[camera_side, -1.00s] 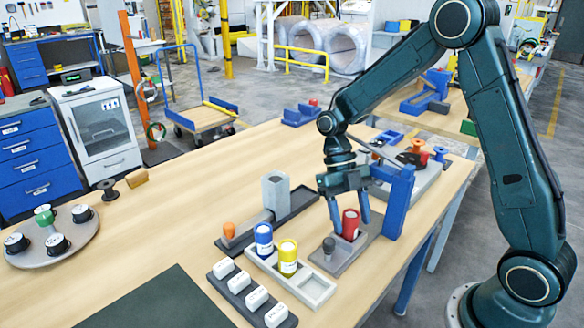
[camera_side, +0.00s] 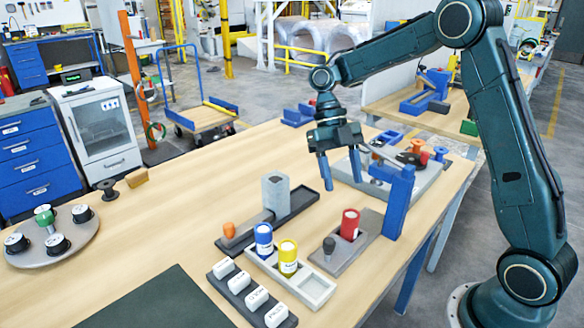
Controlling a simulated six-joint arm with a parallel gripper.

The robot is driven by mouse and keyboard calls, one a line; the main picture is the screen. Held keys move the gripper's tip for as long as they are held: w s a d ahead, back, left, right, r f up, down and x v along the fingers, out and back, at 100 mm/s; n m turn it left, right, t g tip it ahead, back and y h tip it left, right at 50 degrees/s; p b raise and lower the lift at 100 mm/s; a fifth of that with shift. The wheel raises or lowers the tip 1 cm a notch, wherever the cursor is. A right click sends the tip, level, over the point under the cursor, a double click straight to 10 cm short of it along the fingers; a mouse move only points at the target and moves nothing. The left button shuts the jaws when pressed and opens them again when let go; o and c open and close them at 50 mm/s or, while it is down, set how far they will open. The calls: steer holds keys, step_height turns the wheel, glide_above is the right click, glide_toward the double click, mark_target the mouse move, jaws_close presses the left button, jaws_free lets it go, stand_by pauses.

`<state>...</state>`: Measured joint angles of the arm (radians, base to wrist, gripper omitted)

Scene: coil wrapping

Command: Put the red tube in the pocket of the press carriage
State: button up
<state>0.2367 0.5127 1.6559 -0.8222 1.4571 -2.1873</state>
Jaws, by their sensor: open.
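The red tube (camera_side: 349,224) stands upright in the grey carriage (camera_side: 339,249) of the press, beside the blue press frame (camera_side: 398,202). A dark grey knob (camera_side: 328,246) stands at the carriage's near left end. My gripper (camera_side: 341,172) is open and empty, above and behind the red tube and clear of it. The tube's lower end is hidden inside the carriage, so I cannot see how deep it sits.
A light grey rack (camera_side: 316,289) holds a blue tube (camera_side: 263,240) and a yellow tube (camera_side: 288,257). A dark tray (camera_side: 296,201) with a grey block (camera_side: 275,191) lies behind it. White labelled blocks (camera_side: 239,282) stand in front. The table's left middle is clear.

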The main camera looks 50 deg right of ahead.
steer(key=shift+w+d+r, duration=0.15)
steer(key=shift+r, duration=0.15)
steer(key=shift+r, duration=0.1)
stand_by(0.6)
steer(key=s+a+r+m+t, duration=0.55)
steer(key=s+r+m, duration=0.35)
steer(key=m, duration=0.7)
steer(key=s+d+m+t+h, duration=0.2)
steer(key=s+m+t, duration=0.3)
steer(key=s+m, duration=0.5)
steer(key=m, duration=0.5)
steer(key=shift+s+d+f+t, duration=0.15)
steer(key=shift+d+f+t, duration=0.1)
steer(key=shift+d+t, duration=0.1)
